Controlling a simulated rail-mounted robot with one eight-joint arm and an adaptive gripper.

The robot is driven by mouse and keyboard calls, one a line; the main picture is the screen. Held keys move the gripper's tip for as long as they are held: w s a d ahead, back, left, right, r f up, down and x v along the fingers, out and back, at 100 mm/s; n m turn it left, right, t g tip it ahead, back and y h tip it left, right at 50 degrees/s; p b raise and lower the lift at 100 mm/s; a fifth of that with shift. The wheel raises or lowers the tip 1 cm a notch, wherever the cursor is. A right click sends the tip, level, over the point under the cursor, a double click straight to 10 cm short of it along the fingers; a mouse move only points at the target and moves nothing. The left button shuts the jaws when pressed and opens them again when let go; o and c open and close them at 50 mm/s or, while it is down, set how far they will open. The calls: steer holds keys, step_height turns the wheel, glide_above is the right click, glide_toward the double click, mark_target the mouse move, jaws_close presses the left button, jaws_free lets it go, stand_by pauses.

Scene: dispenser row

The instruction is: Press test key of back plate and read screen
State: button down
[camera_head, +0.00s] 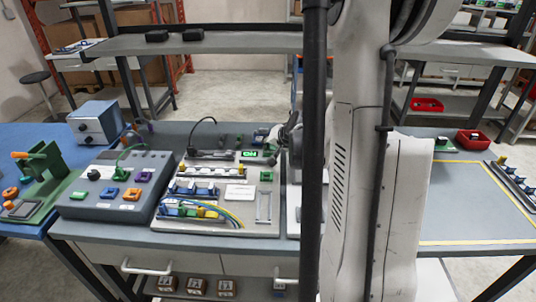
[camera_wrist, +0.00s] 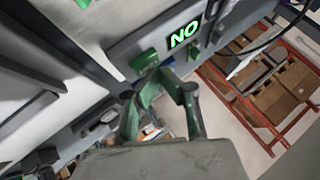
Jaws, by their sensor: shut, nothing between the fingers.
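The back plate (camera_wrist: 122,47) shows as a grey panel in the upper middle of the wrist view. It bears a lit green screen (camera_wrist: 185,34) and a green key (camera_wrist: 143,61) beside it. The screen reads "NO" as seen in the wrist view. In the head view the small lit screen (camera_head: 248,153) looks like "ON". My gripper (camera_wrist: 162,78) is shut and empty, its fingertips close to the green key. I cannot tell whether they touch it. In the head view my gripper (camera_head: 284,134) is partly hidden at the screen's right.
A white panel (camera_head: 240,222) with connectors and coloured cables lies in front of the screen. A grey box (camera_head: 112,205) with coloured switches stands to its left. A shelf (camera_head: 200,44) spans above the bench. A red bin (camera_head: 473,140) stands at the right.

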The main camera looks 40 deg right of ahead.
mark_target(268, 153)
steer(key=shift+f+b, duration=0.45)
steer(key=shift+b, duration=0.1)
stand_by(0.7)
steer(key=shift+r, duration=0.2)
steer(key=shift+r+p, duration=0.5)
steer(key=shift+r, duration=0.2)
steer(key=shift+r+p, duration=1.5)
steer(key=shift+r, duration=1.05)
steer(key=shift+a, duration=0.1)
